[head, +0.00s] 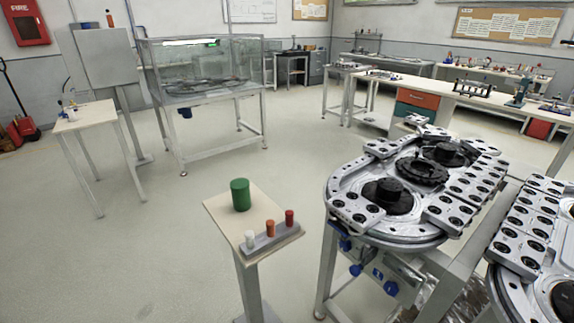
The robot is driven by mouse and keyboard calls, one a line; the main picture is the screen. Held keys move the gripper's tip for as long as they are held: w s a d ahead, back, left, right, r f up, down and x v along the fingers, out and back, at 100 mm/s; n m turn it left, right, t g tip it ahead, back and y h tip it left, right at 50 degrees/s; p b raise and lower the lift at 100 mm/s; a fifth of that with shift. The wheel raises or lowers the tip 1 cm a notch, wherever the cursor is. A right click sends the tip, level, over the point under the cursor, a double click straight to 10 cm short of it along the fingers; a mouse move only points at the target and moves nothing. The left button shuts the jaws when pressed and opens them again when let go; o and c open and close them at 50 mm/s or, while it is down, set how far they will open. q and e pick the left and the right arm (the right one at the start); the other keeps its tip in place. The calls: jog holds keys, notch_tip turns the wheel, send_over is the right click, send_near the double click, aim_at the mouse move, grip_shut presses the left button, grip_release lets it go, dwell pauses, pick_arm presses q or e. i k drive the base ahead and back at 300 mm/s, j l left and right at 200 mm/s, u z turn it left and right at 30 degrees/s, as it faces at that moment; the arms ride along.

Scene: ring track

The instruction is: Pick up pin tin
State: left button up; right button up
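A green cylinder (240,194), the only tin-like thing I see, stands upright on a small pale table (220,215) at the lower middle; I take it for the pin tin. Its side looks plain and its top looks closed. In front of it on the same table is a grey holder (270,239) with a white pin (249,239), an orange pin (270,228) and a red pin (289,217) standing in a row. The cylinder stands apart from the holder. Neither of my grippers is in view.
The ring track (350,224) with dark hubs stands close on the right, on a metal frame. A second track part (505,267) is at the right edge. A glass-sided case (205,75) and a side table (85,116) stand farther back. Floor left of the small table is clear.

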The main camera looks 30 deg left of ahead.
aim_at(240, 191)
jog(key=k+u, duration=0.2)
jog(key=u, duration=0.9)
jog(key=i+j+z, duration=0.2)
